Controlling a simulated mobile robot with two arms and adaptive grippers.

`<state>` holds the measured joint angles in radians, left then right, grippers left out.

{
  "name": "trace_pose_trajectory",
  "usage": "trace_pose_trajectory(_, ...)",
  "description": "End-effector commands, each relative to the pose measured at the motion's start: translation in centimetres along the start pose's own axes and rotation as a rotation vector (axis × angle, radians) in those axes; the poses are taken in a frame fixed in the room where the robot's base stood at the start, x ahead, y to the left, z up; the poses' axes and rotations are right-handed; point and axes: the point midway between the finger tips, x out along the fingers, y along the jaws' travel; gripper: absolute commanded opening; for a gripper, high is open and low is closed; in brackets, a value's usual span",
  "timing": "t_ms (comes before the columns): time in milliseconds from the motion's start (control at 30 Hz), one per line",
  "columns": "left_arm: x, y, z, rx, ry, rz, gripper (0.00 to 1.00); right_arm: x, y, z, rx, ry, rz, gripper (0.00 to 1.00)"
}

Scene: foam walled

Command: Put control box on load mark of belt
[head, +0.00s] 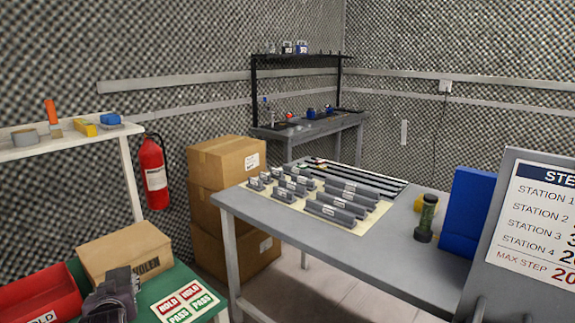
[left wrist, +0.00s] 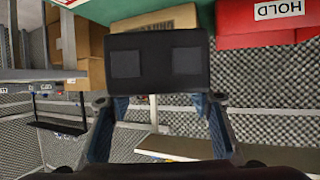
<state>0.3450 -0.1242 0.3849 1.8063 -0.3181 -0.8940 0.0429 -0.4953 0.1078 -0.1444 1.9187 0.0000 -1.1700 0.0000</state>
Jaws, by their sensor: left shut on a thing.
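My left gripper (head: 116,287) is low at the left of the head view, over the green table with the red bin. In the left wrist view, its two fingers (left wrist: 158,97) are on either side of a black box (left wrist: 155,62) with two dark grey square patches, which I take as the control box. The gripper is shut on it. In the head view the box is hard to tell from the dark gripper. I cannot make out a belt with a load mark in either view. My right gripper is not in view.
The green table (head: 222,306) holds a red HOLD bin (head: 38,292), a cardboard box (head: 125,250) and a HOLD/PASS card (head: 184,300). A sign panel (head: 540,220) stands at right.

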Motion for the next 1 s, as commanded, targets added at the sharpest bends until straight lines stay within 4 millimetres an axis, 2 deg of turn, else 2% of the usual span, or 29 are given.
trace_pose_trajectory(267,-4.5,1.1,-0.2,0.104,0.004,0.241,0.13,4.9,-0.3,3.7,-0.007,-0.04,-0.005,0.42)
trace_pose_trajectory(467,-9.1,2.9,-0.6,0.191,0.004,0.449,0.13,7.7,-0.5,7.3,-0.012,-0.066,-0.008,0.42)
trace_pose_trajectory(667,-15.7,5.1,-1.3,0.297,0.003,0.699,0.13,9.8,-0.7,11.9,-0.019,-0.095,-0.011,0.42)
trace_pose_trajectory(1000,-29.7,8.4,-1.8,0.485,0.001,1.154,0.13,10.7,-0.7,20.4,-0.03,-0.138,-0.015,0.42)
